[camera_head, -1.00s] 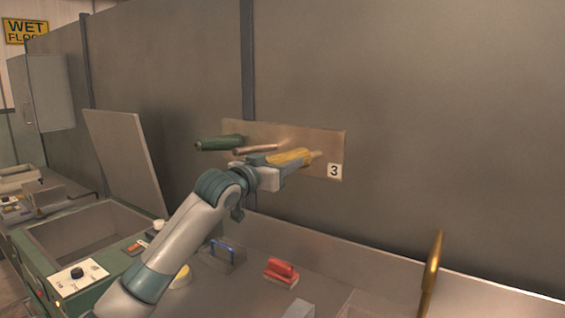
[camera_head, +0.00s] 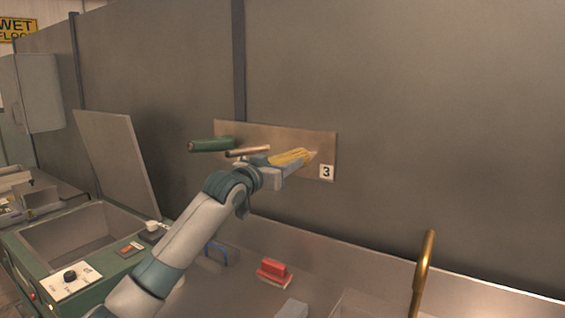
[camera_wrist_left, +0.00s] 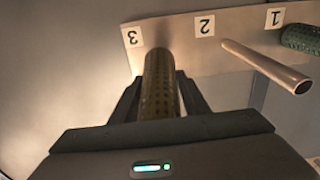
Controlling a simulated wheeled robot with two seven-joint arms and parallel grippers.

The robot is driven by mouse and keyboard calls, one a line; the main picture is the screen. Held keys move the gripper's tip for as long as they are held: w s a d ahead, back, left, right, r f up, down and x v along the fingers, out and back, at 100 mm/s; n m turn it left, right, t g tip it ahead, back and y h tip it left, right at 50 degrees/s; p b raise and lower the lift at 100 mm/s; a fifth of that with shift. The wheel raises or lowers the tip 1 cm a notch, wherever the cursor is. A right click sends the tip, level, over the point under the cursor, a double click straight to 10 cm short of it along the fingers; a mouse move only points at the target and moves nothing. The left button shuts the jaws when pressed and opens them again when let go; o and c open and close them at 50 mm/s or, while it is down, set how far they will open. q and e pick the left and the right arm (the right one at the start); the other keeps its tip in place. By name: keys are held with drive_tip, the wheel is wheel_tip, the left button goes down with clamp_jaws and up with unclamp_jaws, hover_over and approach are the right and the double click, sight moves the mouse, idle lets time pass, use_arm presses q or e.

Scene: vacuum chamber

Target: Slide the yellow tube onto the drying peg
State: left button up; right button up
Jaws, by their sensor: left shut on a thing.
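My left gripper (camera_head: 285,165) is shut on the yellow tube (camera_head: 294,156) and holds it level, pointing at the peg board (camera_head: 262,133). The tube also shows between the fingers in the left wrist view (camera_wrist_left: 159,85), where it looks dark and patterned. Its far end is close to the board by the number 3 label (camera_head: 326,171). It seems to be around the third peg, but the tube hides that peg, so I cannot tell how far on it is. My right gripper is out of view.
A bare copper peg (camera_head: 248,151) sticks out to the left of my gripper. A green tube (camera_head: 208,145) sits at the board's first position. Below are a red-handled brush (camera_head: 273,269) and a brass spout (camera_head: 424,268). The wall right of the board is clear.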

use_arm(q)
drive_tip(key=shift+f+p+x, duration=0.15)
drive_tip(key=shift+p+x, duration=0.2)
drive_tip(key=shift+x, duration=0.8)
drive_tip(key=shift+f+p+x, duration=0.15)
drive_tip(key=shift+p+x, duration=0.15)
drive_tip(key=shift+x, duration=0.8)
drive_tip(key=shift+w+d, duration=0.1)
drive_tip(key=shift+w+d, duration=0.2)
drive_tip(key=shift+w, duration=0.1)
drive_tip(key=o, duration=1.2)
drive_tip(key=shift+s, duration=0.1)
drive_tip(key=shift+o, duration=0.2)
